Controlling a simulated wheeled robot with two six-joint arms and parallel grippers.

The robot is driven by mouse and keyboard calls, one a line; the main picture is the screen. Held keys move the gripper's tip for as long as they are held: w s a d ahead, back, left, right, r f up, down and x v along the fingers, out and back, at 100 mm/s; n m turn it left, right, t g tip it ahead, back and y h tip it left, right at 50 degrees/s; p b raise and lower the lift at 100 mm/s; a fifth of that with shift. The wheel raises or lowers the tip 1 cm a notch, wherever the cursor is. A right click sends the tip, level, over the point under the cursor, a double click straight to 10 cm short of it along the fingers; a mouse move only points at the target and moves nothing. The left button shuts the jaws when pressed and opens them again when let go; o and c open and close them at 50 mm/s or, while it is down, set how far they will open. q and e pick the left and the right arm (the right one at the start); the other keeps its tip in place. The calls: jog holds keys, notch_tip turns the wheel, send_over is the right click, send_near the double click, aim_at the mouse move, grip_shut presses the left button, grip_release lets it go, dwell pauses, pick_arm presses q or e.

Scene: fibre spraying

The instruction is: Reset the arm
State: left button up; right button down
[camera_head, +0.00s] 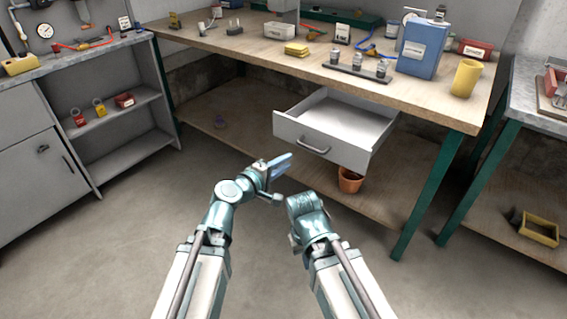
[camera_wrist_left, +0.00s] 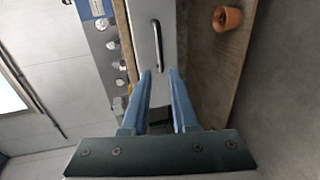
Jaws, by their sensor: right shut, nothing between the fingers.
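My left gripper (camera_head: 281,164) is in front of the open drawer and below its handle, touching nothing. In the left wrist view its two blue fingers (camera_wrist_left: 160,72) stand apart with a gap between them, open and empty. My right gripper (camera_head: 303,206) is lower and to the right, shut and empty, its fingers mostly hidden by the wrist. The drawer (camera_head: 300,134) under the workbench is pulled out and looks empty inside. Its handle (camera_head: 313,146) also shows beyond the fingers in the left wrist view (camera_wrist_left: 157,45).
The workbench top (camera_head: 225,45) carries a blue canister (camera_head: 421,48), a yellow cup (camera_head: 466,78), and a dark rack of small bottles (camera_head: 357,72). A terracotta pot (camera_head: 349,181) stands on the lower shelf under the drawer. The floor (camera_head: 110,240) around my arms is clear.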

pick_arm(q)
jog(key=s+a+f+m+g+y, duration=0.2)
jog(key=s+f+m+g, duration=0.15)
jog(key=f, duration=0.25)
jog(key=s+a+f+m+g+y, duration=0.1)
jog(key=s+a+f+m+g, duration=0.1)
jog(key=s+f+m+g, duration=0.25)
jog(key=s+a+f+m+g+y, duration=0.1)
jog(key=s+a+f+g+y, duration=0.15)
jog(key=a, duration=0.25)
jog(key=s+a+f+m+g+y, duration=0.1)
jog(key=s+a+f+m+y, duration=0.1)
jog(key=s+a+f+y, duration=0.3)
jog(key=s+d+r+m+p, duration=0.1)
jog(key=d+r+p, duration=0.2)
jog(key=r+p, duration=0.5)
jog(key=s+d+r+m+g+p, duration=0.1)
jog(key=s+d+r+p, duration=0.1)
jog(key=r+p, duration=0.6)
jog(key=s+d+r+m+p, duration=0.1)
jog(key=d+r+p, duration=0.3)
jog(key=r+p, duration=0.4)
jog(key=shift+s+r+m+p, duration=0.3)
jog(key=shift+r+p, duration=0.05)
jog(key=shift+r, duration=0.35)
